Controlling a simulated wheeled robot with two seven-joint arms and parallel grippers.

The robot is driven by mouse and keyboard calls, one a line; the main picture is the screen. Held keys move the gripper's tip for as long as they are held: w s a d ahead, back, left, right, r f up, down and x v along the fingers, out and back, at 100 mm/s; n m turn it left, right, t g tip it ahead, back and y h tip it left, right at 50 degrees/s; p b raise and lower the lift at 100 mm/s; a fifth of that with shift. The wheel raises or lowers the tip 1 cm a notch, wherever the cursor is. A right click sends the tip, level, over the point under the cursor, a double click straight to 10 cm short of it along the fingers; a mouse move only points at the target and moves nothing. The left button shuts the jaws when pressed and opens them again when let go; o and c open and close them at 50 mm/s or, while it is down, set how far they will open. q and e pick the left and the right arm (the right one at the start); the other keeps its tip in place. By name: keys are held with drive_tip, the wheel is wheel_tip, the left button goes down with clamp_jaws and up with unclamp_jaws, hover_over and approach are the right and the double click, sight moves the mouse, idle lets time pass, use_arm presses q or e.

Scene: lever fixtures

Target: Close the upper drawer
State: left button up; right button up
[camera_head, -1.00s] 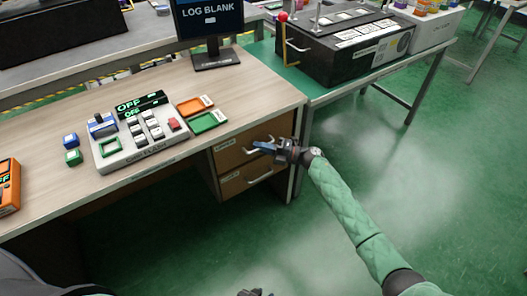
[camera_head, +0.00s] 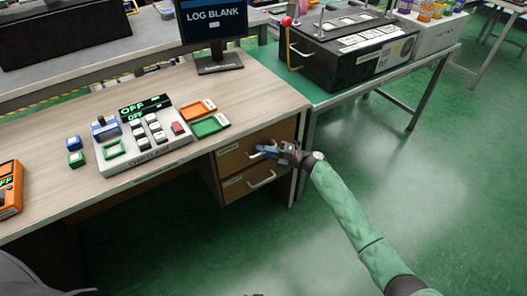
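The upper drawer (camera_head: 234,159) is the top one of two wooden drawers under the right end of the desk. Its front looks about flush with the lower drawer (camera_head: 236,187). My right gripper (camera_head: 266,152) is at the upper drawer's handle (camera_head: 254,152), touching or very close to it. Its fingers overlap the handle, and I cannot tell whether they are open or shut. Only a small dark tip at the bottom edge may be my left gripper, too little to judge.
The desk (camera_head: 90,200) carries a control panel (camera_head: 150,160), orange and green trays (camera_head: 210,126) and a monitor (camera_head: 215,30). A green-topped table with a black lever box (camera_head: 345,50) stands at the right. The floor right of the drawers is clear.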

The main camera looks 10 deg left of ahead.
drive_tip(key=d+f, duration=0.1)
drive_tip(key=d, duration=0.6)
drive_tip(key=shift+d+b, duration=0.35)
drive_tip(key=shift+b, duration=0.1)
